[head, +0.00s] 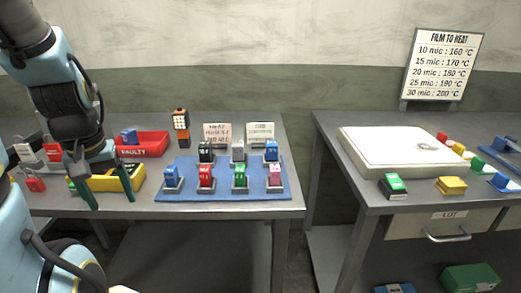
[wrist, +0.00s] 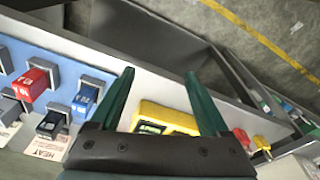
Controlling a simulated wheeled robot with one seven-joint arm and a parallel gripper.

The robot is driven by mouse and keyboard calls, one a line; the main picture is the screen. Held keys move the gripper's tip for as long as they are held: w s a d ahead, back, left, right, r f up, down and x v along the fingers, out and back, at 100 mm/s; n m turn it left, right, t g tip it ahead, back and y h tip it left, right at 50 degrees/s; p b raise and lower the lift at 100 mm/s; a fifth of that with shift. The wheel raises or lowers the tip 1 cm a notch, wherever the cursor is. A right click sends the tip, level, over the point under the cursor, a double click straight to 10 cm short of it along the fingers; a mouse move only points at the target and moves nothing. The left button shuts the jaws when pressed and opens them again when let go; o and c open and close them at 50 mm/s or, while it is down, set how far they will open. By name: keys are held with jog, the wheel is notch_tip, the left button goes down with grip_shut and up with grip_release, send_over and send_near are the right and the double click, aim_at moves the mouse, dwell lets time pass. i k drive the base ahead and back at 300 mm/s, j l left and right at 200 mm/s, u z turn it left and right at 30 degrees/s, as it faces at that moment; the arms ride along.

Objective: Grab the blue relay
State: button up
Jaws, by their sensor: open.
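My gripper (head: 105,192) is open in the head view, its two dark green fingers pointing down in front of a yellow container. In the wrist view my gripper (wrist: 160,74) is empty between its fingers. One blue relay (head: 172,176) stands at the left front of the blue mat (head: 210,193), right of my gripper. Another blue relay (head: 271,150) stands at the mat's back right. A blue relay-like block (head: 129,137) sits in the red bin marked FAULTY (head: 150,146). The wrist view shows a blue relay (wrist: 86,99) left of my fingers, apart from them.
Red (head: 206,174), green (head: 240,175), pink, black and white relays share the mat. The yellow container (head: 103,183) lies by my fingers. A gap separates the right table, bearing a white slab (head: 400,150).

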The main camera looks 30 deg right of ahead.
aim_at(271, 145)
jog(key=k+l+u, duration=0.1)
jog(key=l, duration=0.35)
jog(key=k+l+u, duration=0.15)
jog(key=l, duration=0.25)
jog(key=k+l+u, duration=0.1)
jog(key=l, duration=0.35)
jog(key=k+l+u, duration=0.1)
jog(key=k+l, duration=0.15)
jog(key=l, duration=0.15)
jog(key=k+l+u, duration=0.15)
jog(key=l, duration=0.2)
jog(key=k+l+u, duration=0.1)
jog(key=k+l, duration=0.15)
jog(key=i+j, duration=0.1)
jog(key=i, duration=0.05)
